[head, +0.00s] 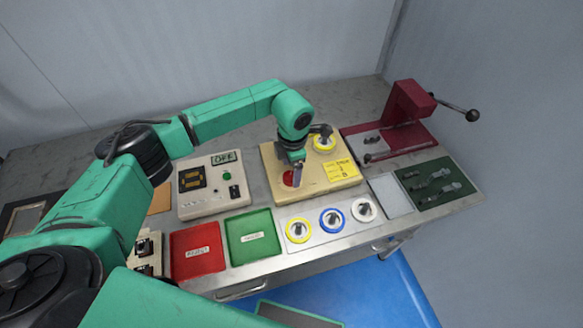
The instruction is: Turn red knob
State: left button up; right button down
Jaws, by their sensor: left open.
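The red knob (288,178) is on top of a beige box (318,190) in the middle of the bench. My left gripper (297,178) points down over the box, right at the red knob, and hides part of it. Its jaws are open. I cannot tell whether the fingers touch the knob or straddle it. My right gripper is not in view.
A yellow ring (325,143) sits behind on the same box, with a yellow label (341,170) beside it. A control box (212,186) stands left. Red (198,268) and green (252,254) trays lie in front. A dark red press (405,115) stands right.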

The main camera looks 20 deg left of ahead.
pick_arm(q)
jog(key=shift+f, duration=0.65)
jog(key=shift+s+f, duration=0.15)
jog(key=shift+f, duration=0.25)
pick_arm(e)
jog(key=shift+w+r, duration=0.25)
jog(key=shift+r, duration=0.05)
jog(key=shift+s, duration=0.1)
pick_arm(q)
grip_shut()
